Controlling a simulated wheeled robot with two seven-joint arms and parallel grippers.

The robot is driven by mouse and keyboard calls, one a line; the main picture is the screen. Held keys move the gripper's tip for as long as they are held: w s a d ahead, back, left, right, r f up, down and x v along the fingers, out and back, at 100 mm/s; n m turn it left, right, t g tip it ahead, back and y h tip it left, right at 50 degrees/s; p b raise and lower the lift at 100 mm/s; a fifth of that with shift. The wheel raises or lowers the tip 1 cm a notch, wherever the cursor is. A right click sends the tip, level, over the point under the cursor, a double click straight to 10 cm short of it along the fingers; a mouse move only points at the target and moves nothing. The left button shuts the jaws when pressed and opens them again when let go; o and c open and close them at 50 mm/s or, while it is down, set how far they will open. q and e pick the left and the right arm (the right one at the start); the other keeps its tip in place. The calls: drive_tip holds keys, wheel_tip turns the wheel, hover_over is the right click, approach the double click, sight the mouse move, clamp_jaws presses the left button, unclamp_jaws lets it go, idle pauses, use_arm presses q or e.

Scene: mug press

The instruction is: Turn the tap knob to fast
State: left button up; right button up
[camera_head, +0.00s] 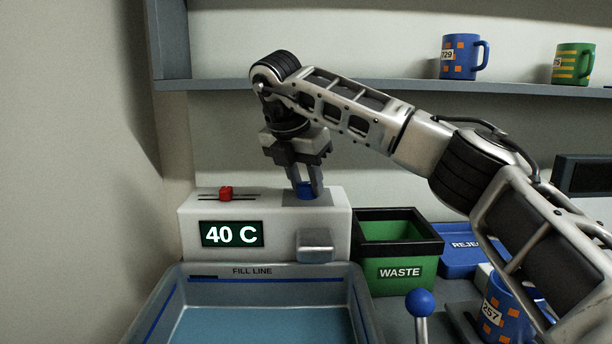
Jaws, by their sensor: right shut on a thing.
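The tap knob (305,189) is a blue knob on top of the white tap unit (270,240). My right gripper (305,189) points down over it and is shut on it, with one finger on each side. The fingers partly hide the knob, so I cannot tell its setting. The unit's display reads 40 C. A red slider (225,193) sits on top of the unit at the left. A grey spout (315,245) sticks out at the unit's front right. My left gripper is not in view.
A basin (258,285) with a FILL LINE label and water stands before the unit. A green WASTE bin (398,270), a blue REJECT tray (462,262), a blue-balled lever (420,303) and a blue mug (505,310) are at the right. A shelf (370,85) bears two mugs.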

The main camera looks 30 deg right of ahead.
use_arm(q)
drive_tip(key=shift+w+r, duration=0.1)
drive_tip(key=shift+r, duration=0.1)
use_arm(e)
drive_tip(key=shift+m, duration=0.6)
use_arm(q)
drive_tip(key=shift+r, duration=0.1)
use_arm(e)
drive_tip(key=shift+m+g, duration=0.3)
drive_tip(key=o, duration=1)
use_arm(q)
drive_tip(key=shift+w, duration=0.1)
drive_tip(key=p, duration=0.2)
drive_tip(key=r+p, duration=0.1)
drive_tip(key=p, duration=0.1)
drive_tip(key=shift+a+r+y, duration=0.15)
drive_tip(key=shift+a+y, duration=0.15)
use_arm(e)
drive_tip(key=v, duration=1.6)
drive_tip(key=shift+w+a, duration=0.1)
drive_tip(key=shift+a, duration=0.05)
